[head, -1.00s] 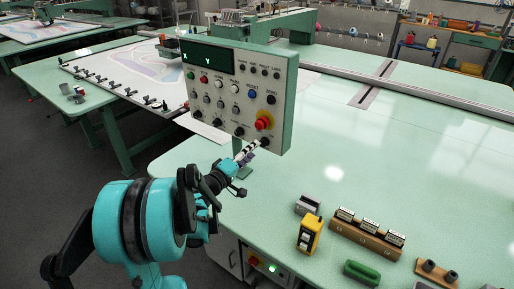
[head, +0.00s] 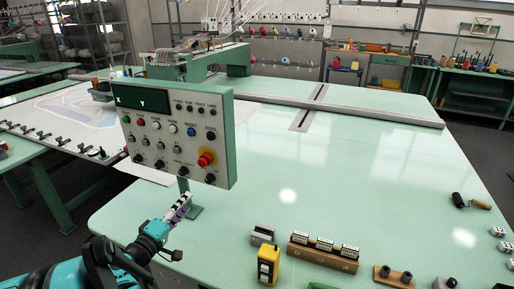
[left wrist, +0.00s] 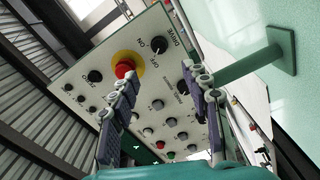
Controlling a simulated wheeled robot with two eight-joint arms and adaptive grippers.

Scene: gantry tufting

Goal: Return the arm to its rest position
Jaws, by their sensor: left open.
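My left gripper (head: 179,208) is in the lower left of the head view, just below the control panel (head: 222,130) and near its post. In the left wrist view its two fingers (left wrist: 165,105) stand apart with nothing between them. The panel's face (left wrist: 90,62) fills the space beyond the fingers, with its red emergency button (left wrist: 124,68), black knobs and several small buttons. My right gripper is in neither view.
The panel's post (head: 184,186) stands on the pale green table (head: 330,180). At the front edge are a yellow device (head: 268,265), a wooden block with several counters (head: 322,255) and a grey box (head: 262,235). A roller (head: 470,201) lies at right. The table's middle is clear.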

